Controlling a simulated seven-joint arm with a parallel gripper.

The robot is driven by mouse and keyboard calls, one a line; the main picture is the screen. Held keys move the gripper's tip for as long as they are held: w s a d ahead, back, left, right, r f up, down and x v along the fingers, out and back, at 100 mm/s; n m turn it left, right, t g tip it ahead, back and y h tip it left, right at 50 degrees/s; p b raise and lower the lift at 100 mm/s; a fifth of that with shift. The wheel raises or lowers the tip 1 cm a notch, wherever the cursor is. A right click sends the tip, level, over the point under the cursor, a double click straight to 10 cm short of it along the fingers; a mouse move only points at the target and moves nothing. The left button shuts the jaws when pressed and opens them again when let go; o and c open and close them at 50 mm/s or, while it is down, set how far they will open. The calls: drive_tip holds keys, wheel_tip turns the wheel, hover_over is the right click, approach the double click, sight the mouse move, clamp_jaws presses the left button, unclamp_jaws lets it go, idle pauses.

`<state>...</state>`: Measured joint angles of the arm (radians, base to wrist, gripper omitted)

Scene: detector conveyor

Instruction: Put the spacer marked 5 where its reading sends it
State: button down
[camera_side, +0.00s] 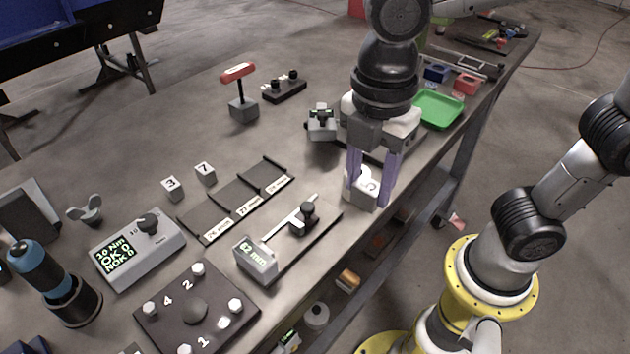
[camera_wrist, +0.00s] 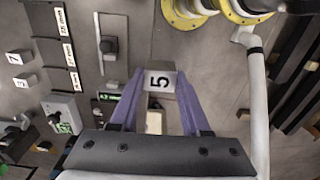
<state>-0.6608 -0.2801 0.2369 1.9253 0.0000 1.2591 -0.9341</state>
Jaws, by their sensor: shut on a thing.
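My gripper (camera_side: 370,186) points down and is shut on the spacer marked 5 (camera_wrist: 160,80). In the side view the spacer (camera_side: 360,198) is a light grey block near the front table edge, partly covered by the fingers. The measuring gauge (camera_side: 257,264) shows what looks like 62 mm; nothing is seen in its jaws. Left of it lies a dark sorting tray (camera_side: 228,198) with several bays and mm labels too small to read surely; its bays look empty.
Spacers marked 3 (camera_side: 172,188) and 7 (camera_side: 205,174) stand behind the tray. A grey display box (camera_side: 137,248) and a dark numbered plate (camera_side: 197,310) are at left front. A red T-handle tool (camera_side: 240,90) stands behind. A green tray (camera_side: 438,109) is at right.

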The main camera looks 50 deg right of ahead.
drive_tip(key=shift+w+r+n, duration=0.1)
drive_tip(key=shift+r+n, duration=0.15)
drive_tip(key=shift+n, duration=0.15)
drive_tip(key=w, duration=0.6)
drive_tip(key=m, duration=0.1)
approach(262, 174)
drive_tip(key=shift+s+d+f, duration=0.15)
drive_tip(key=shift+s+f, duration=0.35)
drive_tip(key=shift+s, duration=0.2)
drive_tip(key=shift+w+f, duration=0.5)
drive_tip(key=shift+f, duration=0.1)
drive_tip(key=shift+w+f, duration=0.15)
drive_tip(key=shift+f, duration=1.55)
drive_tip(key=shift+f, duration=0.15)
